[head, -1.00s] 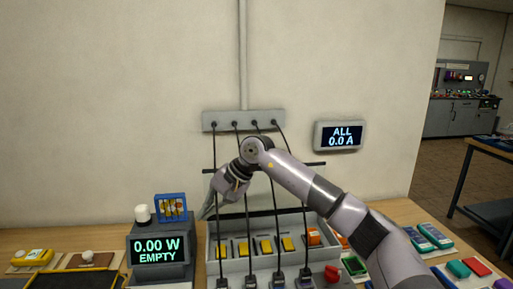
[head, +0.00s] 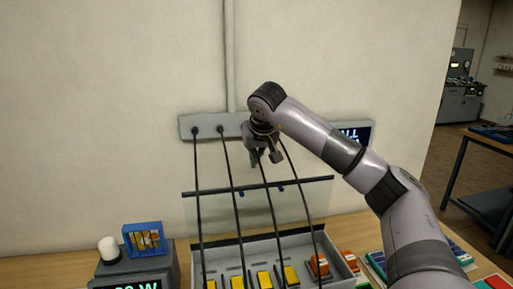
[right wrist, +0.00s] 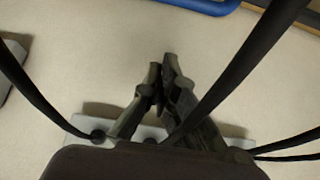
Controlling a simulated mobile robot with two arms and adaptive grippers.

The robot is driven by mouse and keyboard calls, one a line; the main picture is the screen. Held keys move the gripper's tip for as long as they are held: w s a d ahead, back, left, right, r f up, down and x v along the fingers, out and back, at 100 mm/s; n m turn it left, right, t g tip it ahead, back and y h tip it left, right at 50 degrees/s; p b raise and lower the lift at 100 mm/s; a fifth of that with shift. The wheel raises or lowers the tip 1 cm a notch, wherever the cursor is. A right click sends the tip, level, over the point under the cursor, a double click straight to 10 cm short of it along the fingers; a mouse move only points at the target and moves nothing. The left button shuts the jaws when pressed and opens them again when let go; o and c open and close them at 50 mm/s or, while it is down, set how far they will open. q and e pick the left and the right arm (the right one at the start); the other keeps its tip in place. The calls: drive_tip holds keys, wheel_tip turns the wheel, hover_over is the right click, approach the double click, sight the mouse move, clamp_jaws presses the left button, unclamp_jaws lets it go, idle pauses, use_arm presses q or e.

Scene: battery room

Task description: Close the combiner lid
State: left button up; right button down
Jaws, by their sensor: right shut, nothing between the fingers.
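The combiner box (head: 318,240) stands on the bench against the wall. Its clear lid (head: 228,215) stands raised at the back of the box, with a dark bar (head: 215,191) along its top edge. My right gripper (head: 264,162) is shut and empty, pointing down among the black cables, just above the lid's top edge in the picture. I cannot tell whether it touches a cable. In the right wrist view my gripper's fingertips (right wrist: 165,62) are together with nothing between them. My left gripper is not in view.
Several black cables hang from a grey wall strip (head: 208,126) down across the lid to the box. Yellow switches (head: 265,279) and orange parts (head: 319,264) sit in the box. A display unit (head: 137,277) and a blue rack (head: 143,239) stand left. Bare wall surrounds the strip.

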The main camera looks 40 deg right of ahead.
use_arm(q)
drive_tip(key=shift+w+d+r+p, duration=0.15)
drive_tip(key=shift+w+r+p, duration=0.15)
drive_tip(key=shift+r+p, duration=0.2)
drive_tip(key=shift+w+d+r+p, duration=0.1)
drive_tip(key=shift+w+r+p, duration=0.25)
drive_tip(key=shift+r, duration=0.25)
use_arm(e)
drive_tip(key=f, duration=0.1)
drive_tip(key=s+f, duration=0.1)
drive_tip(key=f, duration=0.2)
drive_tip(key=shift+s+a+f, duration=0.15)
drive_tip(key=shift+a, duration=0.2)
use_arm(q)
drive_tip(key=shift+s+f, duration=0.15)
use_arm(e)
drive_tip(key=shift+s, duration=0.1)
